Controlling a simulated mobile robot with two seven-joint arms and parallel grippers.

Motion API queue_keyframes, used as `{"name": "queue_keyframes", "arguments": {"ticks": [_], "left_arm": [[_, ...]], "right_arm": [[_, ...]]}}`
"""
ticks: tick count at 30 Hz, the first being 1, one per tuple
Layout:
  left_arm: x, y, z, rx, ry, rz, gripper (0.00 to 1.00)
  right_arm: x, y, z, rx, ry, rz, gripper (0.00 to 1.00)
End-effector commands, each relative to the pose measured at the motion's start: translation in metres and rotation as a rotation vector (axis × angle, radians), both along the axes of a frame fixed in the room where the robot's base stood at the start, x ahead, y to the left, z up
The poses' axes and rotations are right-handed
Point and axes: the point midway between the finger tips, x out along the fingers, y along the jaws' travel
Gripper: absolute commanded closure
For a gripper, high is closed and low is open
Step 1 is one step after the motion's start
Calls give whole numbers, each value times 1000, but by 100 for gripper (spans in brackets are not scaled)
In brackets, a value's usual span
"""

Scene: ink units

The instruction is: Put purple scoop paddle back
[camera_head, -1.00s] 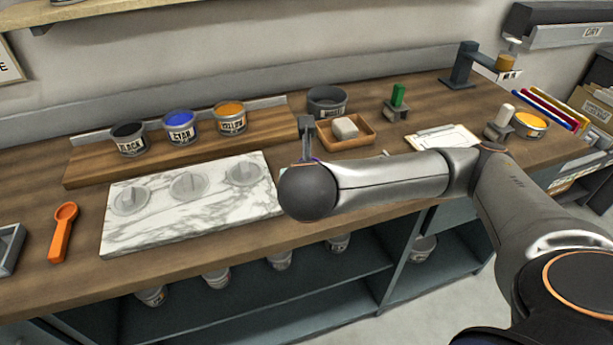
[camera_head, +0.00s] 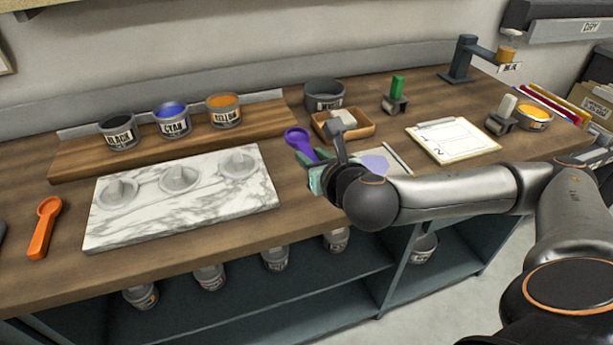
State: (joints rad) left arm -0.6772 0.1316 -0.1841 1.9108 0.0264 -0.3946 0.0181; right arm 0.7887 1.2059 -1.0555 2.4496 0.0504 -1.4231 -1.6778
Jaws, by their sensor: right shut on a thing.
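The purple scoop paddle (camera_head: 298,139) shows its round end and part of its handle, just right of the marble slab. My right gripper (camera_head: 312,169) is shut on its handle. The rest of the handle is hidden behind the gripper. I cannot tell whether the scoop touches the worktop. A flat lavender patch (camera_head: 374,164) lies on a pale board just right of the gripper, partly hidden by my arm. An orange scoop (camera_head: 45,228) lies on the worktop at the far left. My left gripper is not in view.
A wooden tray (camera_head: 360,130), a dark bowl (camera_head: 324,94) and a clipboard (camera_head: 465,151) stand nearby.

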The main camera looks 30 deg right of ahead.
Motion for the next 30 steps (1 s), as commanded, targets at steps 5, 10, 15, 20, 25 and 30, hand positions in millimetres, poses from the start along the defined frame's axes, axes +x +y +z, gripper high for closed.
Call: {"name": "queue_keyframes", "arguments": {"ticks": [5, 10, 15, 20, 25, 30], "left_arm": [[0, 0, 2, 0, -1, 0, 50], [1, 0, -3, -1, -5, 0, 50], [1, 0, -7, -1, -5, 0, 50], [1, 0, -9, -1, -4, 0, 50], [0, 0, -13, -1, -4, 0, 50], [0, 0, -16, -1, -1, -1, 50]], "right_arm": [[41, -24, -20, -3, 4, -10, 100], [69, -39, -50, -2, 7, -8, 100], [87, -48, -73, -2, 5, -7, 100], [93, -51, -80, -1, 3, -7, 100], [96, -53, -100, -3, 7, -5, 100], [96, -53, -117, -1, 5, -6, 100]]}}
